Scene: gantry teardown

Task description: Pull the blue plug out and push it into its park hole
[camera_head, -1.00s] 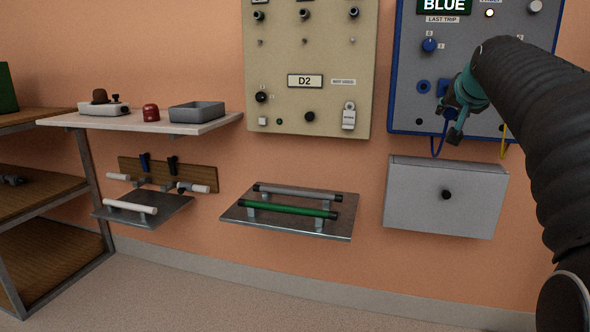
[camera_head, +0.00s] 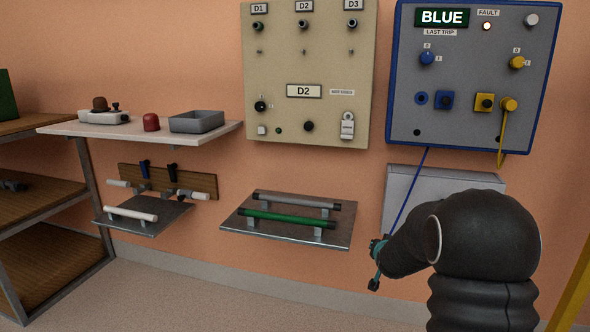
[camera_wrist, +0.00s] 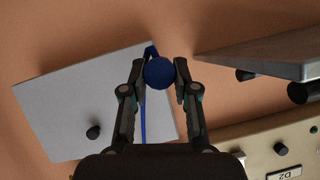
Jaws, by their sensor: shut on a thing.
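My gripper (camera_wrist: 160,85) is shut on the blue plug (camera_wrist: 159,72), whose round blue end shows between the fingertips in the wrist view. In the head view my gripper (camera_head: 377,266) is below the blue-edged panel (camera_head: 470,70), well away from it, and the plug is too small to make out there. A blue cord (camera_head: 411,190) runs taut from the panel's lower edge down to my gripper. On the panel are a blue square socket (camera_head: 444,100) with a dark centre and, left of it, a blue ring (camera_head: 421,98) with a dark centre.
A yellow plug (camera_head: 508,104) with a hanging yellow cord sits right of a yellow square socket (camera_head: 484,103). A grey box (camera_head: 400,183) hangs below the panel, partly hidden by my arm. A shelf with green and grey bars (camera_head: 290,218) stands out to the left.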

